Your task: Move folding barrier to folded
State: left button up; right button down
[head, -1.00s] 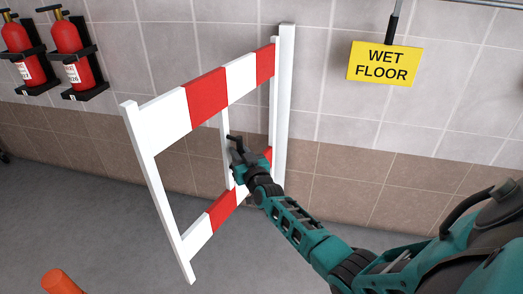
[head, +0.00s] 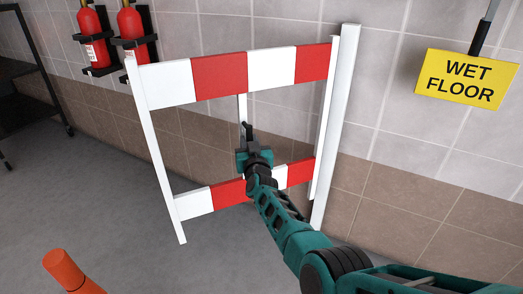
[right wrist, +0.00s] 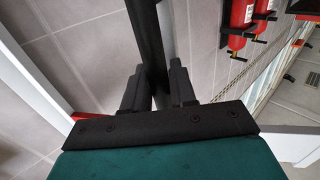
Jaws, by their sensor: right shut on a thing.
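The folding barrier (head: 220,76) has red-and-white rails between white uprights and stands at an angle out from the wall. Its right side meets a tall white post (head: 336,120) at the wall; its left upright (head: 158,150) is the free end. A thin upright bar (head: 242,108) shows between the rails. My right gripper (head: 246,132) reaches in between the two rails and is shut on this bar. In the right wrist view the bar (right wrist: 147,30) looks dark and runs between the fingers (right wrist: 156,82). My left gripper is not in view.
Two red fire extinguishers (head: 131,24) hang on the tiled wall behind the barrier's left end. A yellow wet floor sign (head: 466,79) hangs at the right. An orange post (head: 64,270) stands front left. A dark rack (head: 28,75) is far left. Grey floor left of the barrier is clear.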

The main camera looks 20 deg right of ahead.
pick_arm(q)
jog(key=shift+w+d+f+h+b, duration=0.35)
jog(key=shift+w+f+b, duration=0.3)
jog(key=shift+b, duration=0.5)
pick_arm(e)
jog(key=w, duration=0.1)
jog(key=w+a, duration=0.1)
jog(key=w, duration=0.1)
jog(key=shift+w, duration=0.3)
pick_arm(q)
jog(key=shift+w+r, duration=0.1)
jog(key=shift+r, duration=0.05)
pick_arm(e)
jog(key=c, duration=1.1)
grip_release()
jog(key=shift+o, duration=0.2)
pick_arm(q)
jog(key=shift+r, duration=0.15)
pick_arm(e)
jog(key=shift+s, duration=0.1)
